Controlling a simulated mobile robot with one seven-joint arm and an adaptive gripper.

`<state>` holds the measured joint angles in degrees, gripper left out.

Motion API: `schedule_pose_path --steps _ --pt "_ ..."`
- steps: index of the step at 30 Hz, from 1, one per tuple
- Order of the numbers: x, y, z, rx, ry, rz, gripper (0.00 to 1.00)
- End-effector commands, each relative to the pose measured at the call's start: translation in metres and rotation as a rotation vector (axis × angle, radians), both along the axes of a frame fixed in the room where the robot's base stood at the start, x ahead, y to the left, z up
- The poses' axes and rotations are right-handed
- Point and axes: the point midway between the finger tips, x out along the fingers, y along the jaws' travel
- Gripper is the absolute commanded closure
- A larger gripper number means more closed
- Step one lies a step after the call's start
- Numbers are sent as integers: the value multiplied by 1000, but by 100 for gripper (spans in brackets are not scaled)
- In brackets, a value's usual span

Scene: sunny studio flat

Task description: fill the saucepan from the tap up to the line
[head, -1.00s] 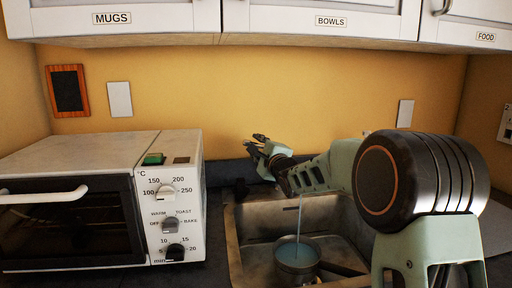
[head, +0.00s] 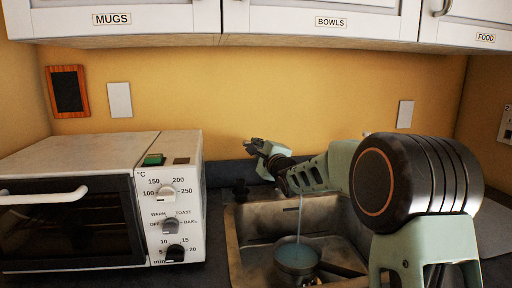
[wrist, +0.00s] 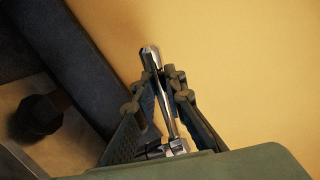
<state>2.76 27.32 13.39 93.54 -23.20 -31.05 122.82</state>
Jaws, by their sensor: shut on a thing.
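The saucepan (head: 297,262) sits in the sink (head: 237,262), its dark handle pointing right. A thin stream of water (head: 299,218) falls into it, and bluish water shows inside. I cannot make out the fill line or the exact level. The tap spout is hidden behind my arm in the head view. My gripper (head: 255,146) is above the back of the sink, near the wall. In the wrist view my gripper (wrist: 160,88) has its two dark fingers closed around a slim chrome tap lever (wrist: 167,108).
A white toaster oven (head: 100,168) stands on the counter left of the sink. Wall cupboards (head: 320,20) hang above. A dark knob-like piece (wrist: 38,115) is beside the lever in the wrist view. The yellow wall is close behind my gripper.

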Motion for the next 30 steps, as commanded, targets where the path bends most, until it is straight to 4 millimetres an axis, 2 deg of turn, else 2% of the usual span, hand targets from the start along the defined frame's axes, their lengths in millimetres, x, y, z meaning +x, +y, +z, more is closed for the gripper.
schedule_pose_path --steps 9,17,18,21,30 --pt "0 2 -8 -82 -17 -1 100" --pt "-1 2 -9 -87 -16 0 100" --pt "-1 2 -9 -87 -16 0 85" --pt "-1 2 -9 -86 -16 0 74" --pt "-1 2 -8 -85 -17 0 72"
